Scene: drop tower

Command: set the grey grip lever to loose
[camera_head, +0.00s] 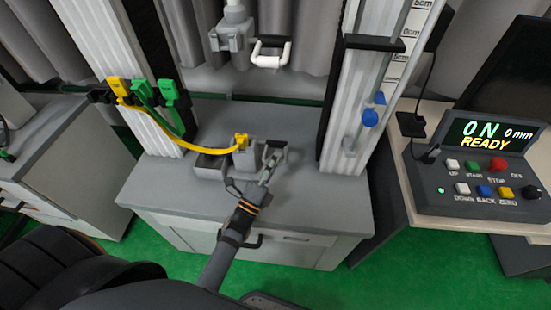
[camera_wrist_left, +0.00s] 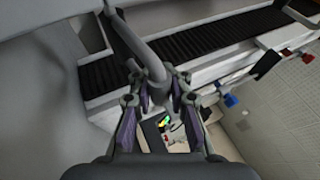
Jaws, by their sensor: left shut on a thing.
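The lower grip block (camera_head: 244,158) stands on the grey machine base, with the grey grip lever (camera_head: 275,146) on its right side. The lever is a bent bar; its grey curved bar also shows large in the left wrist view (camera_wrist_left: 146,52). My left gripper (camera_head: 270,167) reaches up from below and is shut on the lever. In the left wrist view, the bar runs down between the fingers (camera_wrist_left: 160,88), which partly hide its end. My right gripper is in neither view.
Above hangs the upper grip (camera_head: 230,38) with a white-handled lever (camera_head: 270,51). A yellow cable (camera_head: 165,122) runs from the left column to the lower block. Columns stand on both sides. At right, a control box (camera_head: 478,180) displays "ON 0 mm READY".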

